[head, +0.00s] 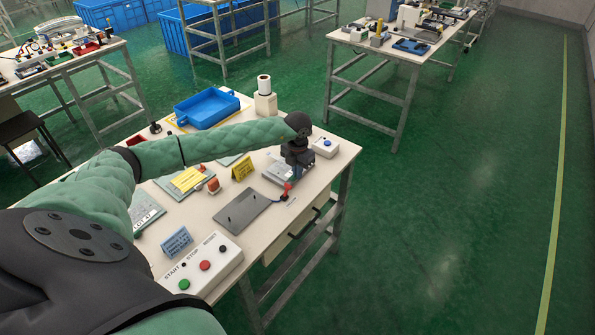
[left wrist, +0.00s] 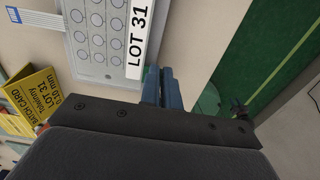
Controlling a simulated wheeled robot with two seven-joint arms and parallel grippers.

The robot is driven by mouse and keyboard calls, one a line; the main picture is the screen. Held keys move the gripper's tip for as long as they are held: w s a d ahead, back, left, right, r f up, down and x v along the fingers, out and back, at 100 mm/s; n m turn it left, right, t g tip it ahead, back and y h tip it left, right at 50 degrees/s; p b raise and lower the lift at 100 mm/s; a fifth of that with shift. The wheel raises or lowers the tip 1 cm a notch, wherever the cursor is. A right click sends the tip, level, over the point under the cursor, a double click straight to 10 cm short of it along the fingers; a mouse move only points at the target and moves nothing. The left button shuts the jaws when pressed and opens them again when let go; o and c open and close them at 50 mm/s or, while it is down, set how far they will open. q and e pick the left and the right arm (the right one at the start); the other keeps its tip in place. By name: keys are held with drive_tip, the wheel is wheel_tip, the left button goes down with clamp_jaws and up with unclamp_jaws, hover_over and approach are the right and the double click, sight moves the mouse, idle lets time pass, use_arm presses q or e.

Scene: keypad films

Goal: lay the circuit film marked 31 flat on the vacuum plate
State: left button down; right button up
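The circuit film marked LOT 31 (left wrist: 97,35) shows in the left wrist view with round keys, a white label and a blue-striped tail. In the head view a pale film (head: 277,174) lies at the table's far right, partly hidden by my left gripper (head: 291,172). In the left wrist view the blue fingers (left wrist: 161,72) are close together beside the film's labelled edge; I see no film clearly between them. The grey plate (head: 243,211), apparently the vacuum plate, lies bare with dark pins, nearer than the gripper. My right gripper is not in view.
A red-handled valve (head: 287,187) stands by the plate's far corner. A yellow batch card (head: 242,169), a blue sign (head: 177,242) and a START/STOP/RESET box (head: 205,266) stand around it. Another LOT film (head: 143,212) lies left. A blue tray (head: 207,107) stands behind my arm.

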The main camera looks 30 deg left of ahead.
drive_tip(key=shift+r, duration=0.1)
use_arm(q)
drive_tip(key=shift+f+b, duration=0.45)
drive_tip(key=shift+b, duration=0.05)
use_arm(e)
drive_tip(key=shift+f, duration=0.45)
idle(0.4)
use_arm(q)
drive_tip(key=c, duration=1.6)
unclamp_jaws()
drive_tip(key=shift+o, duration=0.2)
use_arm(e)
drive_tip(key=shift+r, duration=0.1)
